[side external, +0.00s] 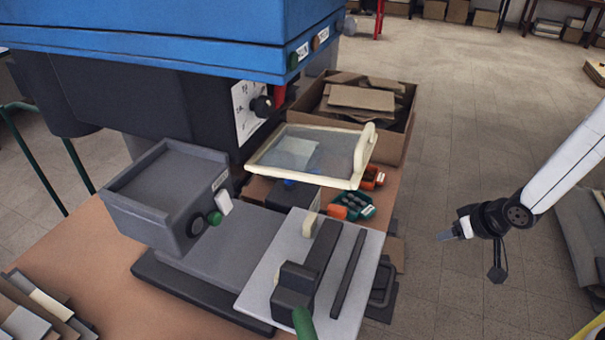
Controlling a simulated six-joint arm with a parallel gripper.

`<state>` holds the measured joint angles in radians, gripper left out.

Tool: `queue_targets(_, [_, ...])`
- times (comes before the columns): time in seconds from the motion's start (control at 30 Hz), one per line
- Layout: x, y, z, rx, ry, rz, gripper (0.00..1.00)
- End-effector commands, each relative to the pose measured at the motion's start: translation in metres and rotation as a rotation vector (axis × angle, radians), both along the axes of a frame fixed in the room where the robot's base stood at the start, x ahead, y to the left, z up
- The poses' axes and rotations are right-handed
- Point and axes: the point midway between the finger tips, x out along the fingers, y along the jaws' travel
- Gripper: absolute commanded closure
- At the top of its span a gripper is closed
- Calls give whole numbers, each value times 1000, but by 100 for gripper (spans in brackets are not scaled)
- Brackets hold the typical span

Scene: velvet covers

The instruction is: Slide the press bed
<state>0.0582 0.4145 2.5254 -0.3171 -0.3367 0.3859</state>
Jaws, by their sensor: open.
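The press bed appears to be the pale grey plate (258,288) at the front right of the machine, on a dark base. A dark block (305,275), a thin dark bar (348,273) and a small cream piece (308,225) sit on it. A green handle (303,322) sticks out at its front and is partly cut off by the frame. My gripper (446,235) is open and empty, in the air to the right of the plate and well apart from it. Its fingers point left, and the gap between them is too small to see clearly.
The blue-topped machine (180,45) stands behind, with a grey box (165,205) at left. A cardboard box (395,135) and orange tools (350,205) lie behind. Space between gripper and plate looks clear.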

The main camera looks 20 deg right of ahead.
Motion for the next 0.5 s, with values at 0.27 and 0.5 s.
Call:
queue_targets(0.27, [4,22,-36,206,-96,-19,46])
queue_targets(0.5, [-5,47,-57,456,-149,-48,46])
